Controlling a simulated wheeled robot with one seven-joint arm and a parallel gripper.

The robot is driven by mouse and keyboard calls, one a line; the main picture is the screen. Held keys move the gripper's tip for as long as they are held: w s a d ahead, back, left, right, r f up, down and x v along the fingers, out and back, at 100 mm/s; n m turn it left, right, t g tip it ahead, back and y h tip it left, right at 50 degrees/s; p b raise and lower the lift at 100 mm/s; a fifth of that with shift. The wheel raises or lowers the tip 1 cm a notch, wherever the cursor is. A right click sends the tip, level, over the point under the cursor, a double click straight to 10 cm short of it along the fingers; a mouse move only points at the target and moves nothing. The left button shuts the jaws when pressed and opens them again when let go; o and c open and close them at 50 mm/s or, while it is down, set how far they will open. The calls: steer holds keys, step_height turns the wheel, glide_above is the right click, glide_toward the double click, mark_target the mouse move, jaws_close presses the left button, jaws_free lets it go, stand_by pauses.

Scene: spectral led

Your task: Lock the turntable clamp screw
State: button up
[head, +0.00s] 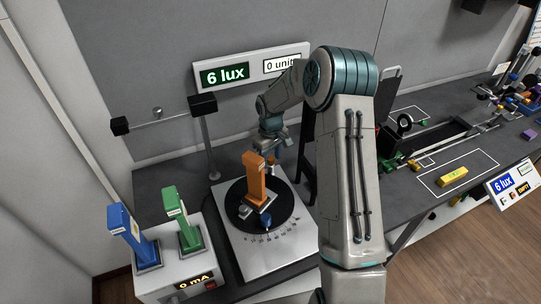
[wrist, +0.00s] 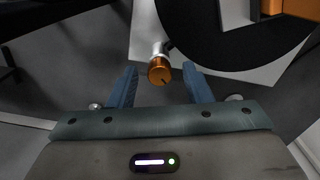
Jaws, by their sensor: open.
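The turntable is a black disc (head: 280,212) on a pale square base (head: 287,256) with tick marks along its front. It also shows in the wrist view (wrist: 228,45). An orange upright block (head: 255,180) stands on the disc. The clamp screw has an orange knob (wrist: 159,70) on a short metal shaft at the disc's edge. My gripper (wrist: 160,82) is open, with its two blue fingers on either side of the knob and visible gaps to both. In the head view my gripper (head: 273,140) is behind the orange block, at the far side of the turntable.
A blue block (head: 125,232) and a green block (head: 186,222) stand on a box with a "0 mA" display (head: 195,282) at left. A lamp stand (head: 205,140) rises behind the turntable. A "6 lux" display (head: 225,74) hangs at the back. A yellow block (head: 453,176) lies on the right bench.

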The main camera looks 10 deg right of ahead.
steer(key=shift+c, duration=0.4)
jaws_close()
steer(key=shift+m+b, duration=0.3)
steer(key=shift+b, duration=0.15)
steer(key=m+b, duration=0.2)
steer(key=m, duration=0.1)
steer(key=shift+f+b, duration=0.15)
steer(key=shift+b, duration=0.15)
steer(key=m+b, duration=0.3)
steer(key=m, duration=0.5)
steer(key=m+b, duration=0.1)
steer(key=m, duration=0.1)
steer(key=shift+r+m, duration=0.2)
steer(key=shift+m, duration=0.2)
steer(key=m, duration=0.5)
steer(key=shift+m, duration=0.3)
